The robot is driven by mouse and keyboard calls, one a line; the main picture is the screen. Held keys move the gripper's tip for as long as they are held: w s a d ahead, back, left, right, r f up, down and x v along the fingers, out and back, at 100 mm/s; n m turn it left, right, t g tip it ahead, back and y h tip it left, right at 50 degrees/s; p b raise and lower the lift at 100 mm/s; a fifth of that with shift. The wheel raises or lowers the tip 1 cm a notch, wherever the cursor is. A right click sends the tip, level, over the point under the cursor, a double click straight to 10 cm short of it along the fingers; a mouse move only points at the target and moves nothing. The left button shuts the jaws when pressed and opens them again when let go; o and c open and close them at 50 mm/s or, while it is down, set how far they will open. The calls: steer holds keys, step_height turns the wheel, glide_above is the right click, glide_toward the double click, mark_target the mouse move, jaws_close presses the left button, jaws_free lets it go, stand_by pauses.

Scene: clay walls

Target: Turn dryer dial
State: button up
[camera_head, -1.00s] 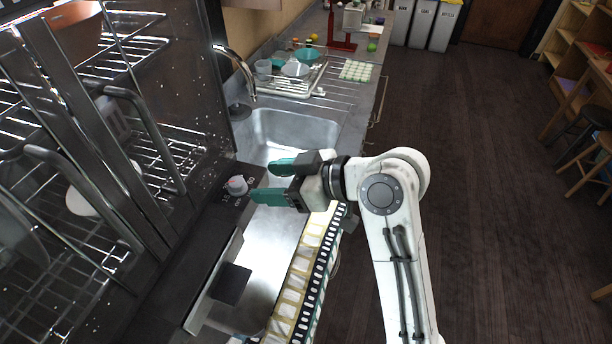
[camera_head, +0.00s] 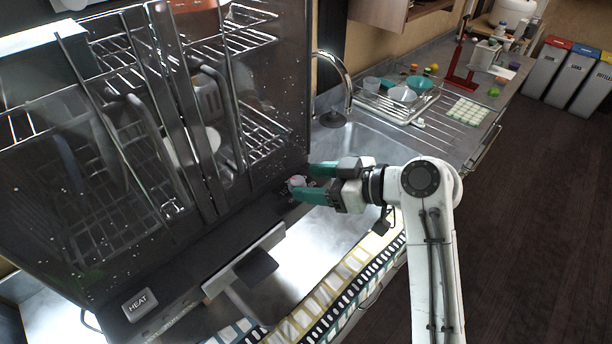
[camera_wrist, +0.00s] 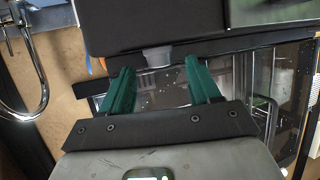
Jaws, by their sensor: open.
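The dryer (camera_head: 225,206) is a dark cabinet with clear doors and wire racks, at the left in the head view. Its dial (camera_head: 296,181) is a small light grey knob at the lower right corner of the front. My gripper (camera_head: 303,180) is open, with teal fingers reaching left to the dial. In the wrist view the dial (camera_wrist: 158,57) shows just beyond and between the fingertips of my gripper (camera_wrist: 159,66). I cannot tell whether the fingers touch it. The dial's markings are hidden.
A HEAT button (camera_head: 139,302) is at the dryer's lower left. A sink with a curved faucet (camera_head: 347,72) lies behind my gripper. A dish rack (camera_head: 408,112) stands farther back on the counter. The dark floor (camera_head: 510,230) at the right is clear.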

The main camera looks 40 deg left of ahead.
mark_target(298, 183)
steer(key=shift+x, duration=1.3)
steer(key=shift+c, duration=0.3)
steer(key=c, duration=1)
steer(key=shift+o, duration=0.2)
steer(key=shift+p, duration=0.3)
steer(key=m+t+p, duration=0.1)
steer(key=m+t, duration=0.1)
steer(key=s+m+t+p, duration=0.1)
steer(key=m+t+p, duration=0.1)
steer(key=t, duration=0.1)
steer(key=shift+r, duration=0.15)
steer(key=m+t+p, duration=0.2)
steer(key=m+t, duration=0.2)
steer(key=shift+s+a+h, duration=0.1)
steer(key=shift+h, duration=0.3)
steer(key=shift+m+t+h+p, duration=0.4)
steer(key=shift+m+t+p, duration=0.2)
steer(key=shift+t, duration=0.1)
